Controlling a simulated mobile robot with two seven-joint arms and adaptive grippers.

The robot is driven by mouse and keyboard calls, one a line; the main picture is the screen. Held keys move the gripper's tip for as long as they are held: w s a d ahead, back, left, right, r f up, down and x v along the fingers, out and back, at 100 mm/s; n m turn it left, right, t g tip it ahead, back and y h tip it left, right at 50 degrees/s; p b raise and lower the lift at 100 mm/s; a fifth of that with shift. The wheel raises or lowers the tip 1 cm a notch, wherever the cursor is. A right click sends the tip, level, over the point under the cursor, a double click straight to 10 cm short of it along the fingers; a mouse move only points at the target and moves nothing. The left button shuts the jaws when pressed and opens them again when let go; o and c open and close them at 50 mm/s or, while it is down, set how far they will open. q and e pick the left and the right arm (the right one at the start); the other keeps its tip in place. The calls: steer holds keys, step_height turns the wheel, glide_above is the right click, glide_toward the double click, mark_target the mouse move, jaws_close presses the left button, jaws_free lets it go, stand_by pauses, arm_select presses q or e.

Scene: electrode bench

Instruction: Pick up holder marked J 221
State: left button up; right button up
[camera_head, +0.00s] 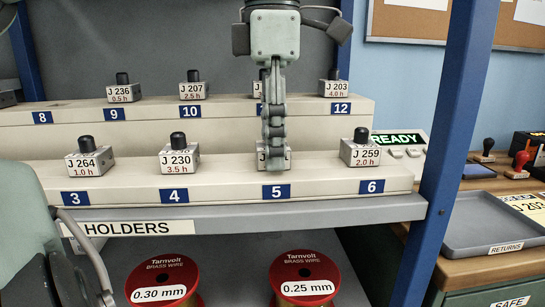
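I can read no J 221 on any holder.
Neighbours on the front step are J 264 (89,161), J 230 (179,161) and J 259 (359,152). Behind stand J 236 (124,93), J 207 (191,91), a mostly hidden holder and J 203 (334,88). A blue post (456,110) and grey tray (490,243) are right.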

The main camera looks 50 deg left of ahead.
arm_select(q)
jaws_close()
steer(key=shift+r, duration=0.1)
